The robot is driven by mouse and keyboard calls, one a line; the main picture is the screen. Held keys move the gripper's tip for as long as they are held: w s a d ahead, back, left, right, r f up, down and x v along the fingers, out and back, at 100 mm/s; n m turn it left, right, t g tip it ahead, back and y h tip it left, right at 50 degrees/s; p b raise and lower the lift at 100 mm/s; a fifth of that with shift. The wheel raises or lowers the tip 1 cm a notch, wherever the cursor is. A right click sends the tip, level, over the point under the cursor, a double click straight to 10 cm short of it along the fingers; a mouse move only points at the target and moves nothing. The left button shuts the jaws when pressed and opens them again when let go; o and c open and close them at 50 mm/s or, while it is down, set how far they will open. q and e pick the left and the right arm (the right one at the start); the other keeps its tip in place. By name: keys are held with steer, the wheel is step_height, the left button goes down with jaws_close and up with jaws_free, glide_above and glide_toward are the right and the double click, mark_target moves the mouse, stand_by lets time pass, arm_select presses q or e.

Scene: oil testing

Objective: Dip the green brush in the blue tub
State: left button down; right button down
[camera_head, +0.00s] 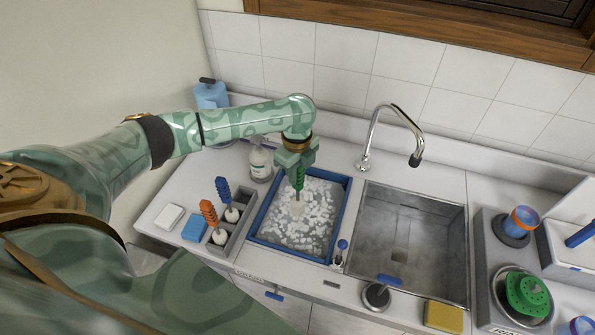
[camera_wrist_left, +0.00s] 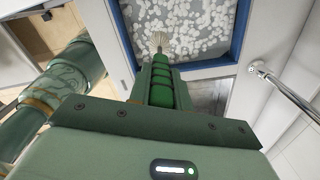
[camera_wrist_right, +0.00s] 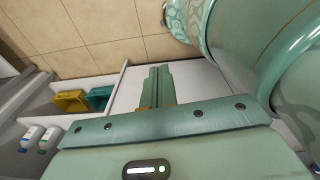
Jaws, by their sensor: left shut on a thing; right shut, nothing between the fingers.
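The green brush (camera_head: 299,180) is upright in my left gripper (camera_head: 297,162), which is shut on its handle. Its pale bristles (camera_head: 296,208) point down at the foamy water in the blue tub (camera_head: 258,229). In the left wrist view the green brush (camera_wrist_left: 160,75) shows between the fingers, its bristles over the foam of the blue tub (camera_wrist_left: 205,69). I cannot tell exactly how deep the tips are. My right gripper (camera_wrist_right: 156,75) is shut and empty, low in front of a white cabinet panel, and is not seen in the head view.
A grey holder (camera_head: 238,229) with an orange brush (camera_head: 209,212) and a blue brush (camera_head: 223,189) stands left of the tub. A soap bottle (camera_head: 261,163) is behind it. The steel sink (camera_head: 425,240) and faucet (camera_head: 385,125) are to the right.

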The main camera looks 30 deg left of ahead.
arm_select(q)
steer(key=shift+w+f, duration=0.15)
steer(key=shift+f, duration=0.15)
steer(key=b, duration=0.6)
glide_above(297, 200)
steer(key=f, duration=0.4)
steer(key=shift+w+a, duration=0.2)
steer(key=shift+w, duration=0.15)
steer(key=shift+f, duration=0.45)
step_height(297, 200, down, 8)
steer(key=b, duration=0.3)
